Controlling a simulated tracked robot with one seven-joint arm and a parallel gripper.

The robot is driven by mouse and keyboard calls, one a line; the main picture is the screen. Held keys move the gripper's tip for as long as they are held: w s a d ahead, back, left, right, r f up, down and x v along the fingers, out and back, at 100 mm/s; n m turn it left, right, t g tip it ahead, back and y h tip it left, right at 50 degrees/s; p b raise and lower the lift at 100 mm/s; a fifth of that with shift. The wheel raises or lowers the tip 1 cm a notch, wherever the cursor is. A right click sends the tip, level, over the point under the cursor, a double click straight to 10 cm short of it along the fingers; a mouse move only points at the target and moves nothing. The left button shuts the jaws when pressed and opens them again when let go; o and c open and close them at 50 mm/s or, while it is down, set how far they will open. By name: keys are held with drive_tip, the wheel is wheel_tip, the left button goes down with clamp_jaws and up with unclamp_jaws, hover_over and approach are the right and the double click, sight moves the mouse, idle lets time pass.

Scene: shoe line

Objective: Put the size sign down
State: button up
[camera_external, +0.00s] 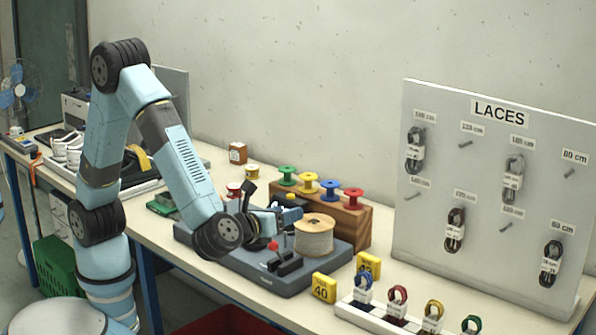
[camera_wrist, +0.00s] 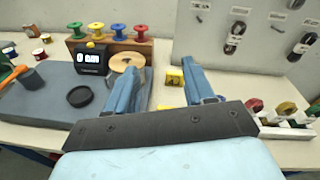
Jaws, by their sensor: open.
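Two yellow size signs stand on the table in the external view. The front sign (camera_external: 324,288) reads 40 and stands upright by the front right corner of the grey machine base. The other sign (camera_external: 368,265) stands behind it to the right, its number unclear.
The grey machine (camera_external: 318,277) carries a large cord spool (camera_external: 314,238). Behind it a wooden block (camera_external: 345,222) holds several coloured spools. A white tray of lace bundles (camera_external: 357,315) stands right of the signs. The LACES board (camera_external: 490,190) stands at the back right.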

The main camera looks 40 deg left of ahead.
drive_tip(key=w+a+f+n+g+y, duration=0.25)
drive_tip(key=a+n+g, duration=0.2)
drive_tip(key=n, duration=0.65)
drive_tip(key=w+a+f+n+g+y, duration=0.1)
drive_tip(key=w+a+f+n+g, duration=0.25)
drive_tip(key=n+g, duration=0.45)
drive_tip(key=w+d+r+n+g+h, duration=0.25)
drive_tip(key=r+n+h, duration=0.2)
drive_tip(key=n, duration=1.05)
drive_tip(key=w+d+r+n+g+h, duration=0.25)
drive_tip(key=w+d+n+h, duration=0.2)
drive_tip(key=n, duration=1.15)
approach(325, 277)
drive_tip(key=shift+t, duration=0.25)
drive_tip(key=x, duration=0.6)
drive_tip(key=shift+s+d+f, duration=0.2)
drive_tip(key=shift+s+d, duration=0.1)
drive_tip(key=shift+d, duration=0.15)
drive_tip(key=shift+a+x, duration=0.15)
drive_tip(key=shift+x, duration=1.2)
drive_tip(key=shift+a+x, duration=0.15)
drive_tip(key=shift+x, duration=1.2)
drive_tip(key=shift+f, duration=0.15)
